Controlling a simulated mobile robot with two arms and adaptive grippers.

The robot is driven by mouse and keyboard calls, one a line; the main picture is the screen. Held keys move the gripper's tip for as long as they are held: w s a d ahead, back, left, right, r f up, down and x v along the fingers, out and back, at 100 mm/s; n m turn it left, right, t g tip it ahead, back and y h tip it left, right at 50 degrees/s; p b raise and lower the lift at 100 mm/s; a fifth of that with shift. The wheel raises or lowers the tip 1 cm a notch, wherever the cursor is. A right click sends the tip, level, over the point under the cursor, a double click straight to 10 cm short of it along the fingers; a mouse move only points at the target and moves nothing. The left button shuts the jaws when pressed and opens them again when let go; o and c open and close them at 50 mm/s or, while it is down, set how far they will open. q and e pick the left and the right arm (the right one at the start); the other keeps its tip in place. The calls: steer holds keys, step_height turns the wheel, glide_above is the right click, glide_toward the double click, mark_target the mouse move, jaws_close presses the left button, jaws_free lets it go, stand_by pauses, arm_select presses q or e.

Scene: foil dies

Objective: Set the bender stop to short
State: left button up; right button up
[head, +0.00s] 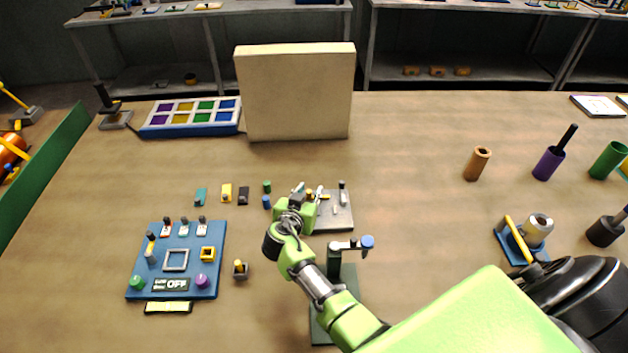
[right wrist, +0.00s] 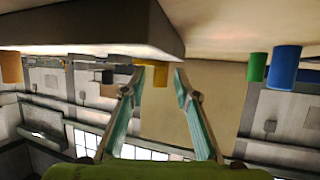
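A grey plate (head: 343,222) with small pegs and metal parts lies right of the table's middle; I take it for the bender, though no label shows. In the right wrist view, which appears upside down, a grey plate (right wrist: 80,28) fills the upper left. A small yellow-orange piece (right wrist: 155,72) at its edge may be the stop. My right gripper (head: 302,192) is at the plate's left side. Its teal fingers (right wrist: 160,77) are open, with the yellow-orange piece between or just beyond their tips; contact is unclear. My arm hides part of the plate. My left gripper is out of view.
A green cylinder (head: 267,187) and a blue cylinder (head: 266,202) stand close left of the gripper. A dark green stand (head: 322,326) with a blue-knobbed lever (head: 367,242) is in front. A blue panel (head: 146,271) reading OFF lies left. A beige block (head: 295,95) stands behind.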

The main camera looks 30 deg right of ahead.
steer(key=shift+w+d+f, duration=0.15)
steer(key=shift+c, duration=0.5)
